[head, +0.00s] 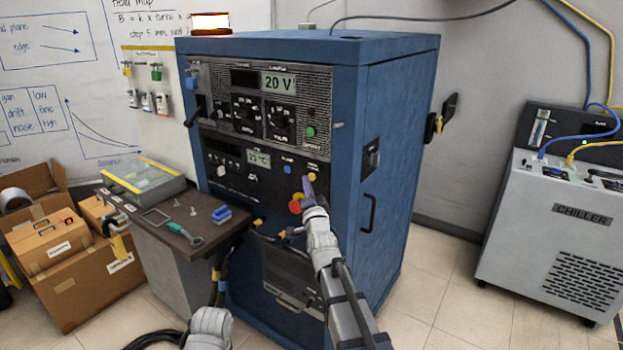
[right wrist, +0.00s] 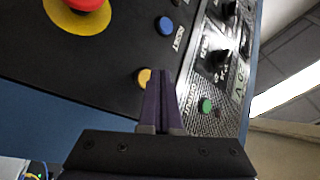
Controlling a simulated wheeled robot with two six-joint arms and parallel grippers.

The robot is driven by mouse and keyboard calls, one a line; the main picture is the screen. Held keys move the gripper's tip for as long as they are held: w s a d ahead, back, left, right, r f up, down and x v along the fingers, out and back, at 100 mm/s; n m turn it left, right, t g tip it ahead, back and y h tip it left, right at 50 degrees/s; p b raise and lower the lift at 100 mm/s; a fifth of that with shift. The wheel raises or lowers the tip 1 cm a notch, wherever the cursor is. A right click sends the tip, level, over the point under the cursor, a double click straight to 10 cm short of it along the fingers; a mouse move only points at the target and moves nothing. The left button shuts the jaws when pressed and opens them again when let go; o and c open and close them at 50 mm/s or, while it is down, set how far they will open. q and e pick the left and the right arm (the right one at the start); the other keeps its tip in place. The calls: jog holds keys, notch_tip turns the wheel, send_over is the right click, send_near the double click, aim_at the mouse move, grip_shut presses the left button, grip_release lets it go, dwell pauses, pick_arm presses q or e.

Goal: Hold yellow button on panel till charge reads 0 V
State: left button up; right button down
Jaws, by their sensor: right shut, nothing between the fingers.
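The blue cabinet's black front panel (head: 240,178) carries a small yellow button (head: 312,177), seen also in the right wrist view (right wrist: 144,77). My right gripper (head: 307,186) has its purple fingers shut and empty, pointing at the panel just beside the yellow button. In the right wrist view the fingertips (right wrist: 166,72) overlap the panel right next to the button; I cannot tell whether they touch it. The charge display (head: 279,82) above reads 20 V. A grey part of my left arm shows at the bottom; its fingers cannot be made out.
A red emergency knob (head: 296,204), a blue button (head: 287,169) and a green button (head: 310,131) are near the fingers. A side table (head: 190,243) with small parts stands left of the cabinet. Boxes (head: 70,275) stand far left. A chiller (head: 550,225) stands right, across free floor.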

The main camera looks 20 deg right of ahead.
jog(key=shift+w+d, duration=0.25)
jog(key=shift+d, duration=0.05)
jog(key=shift+w+d, duration=0.25)
jog(key=shift+d, duration=0.1)
dwell(0.7)
jog(key=shift+s+a, duration=0.1)
dwell(3.1)
jog(key=shift+s+a, duration=0.45)
jog(key=shift+a, duration=0.15)
jog(key=s+a, duration=0.1)
jog(key=a, duration=0.1)
jog(key=s+a, duration=0.2)
dwell(0.4)
dwell(0.4)
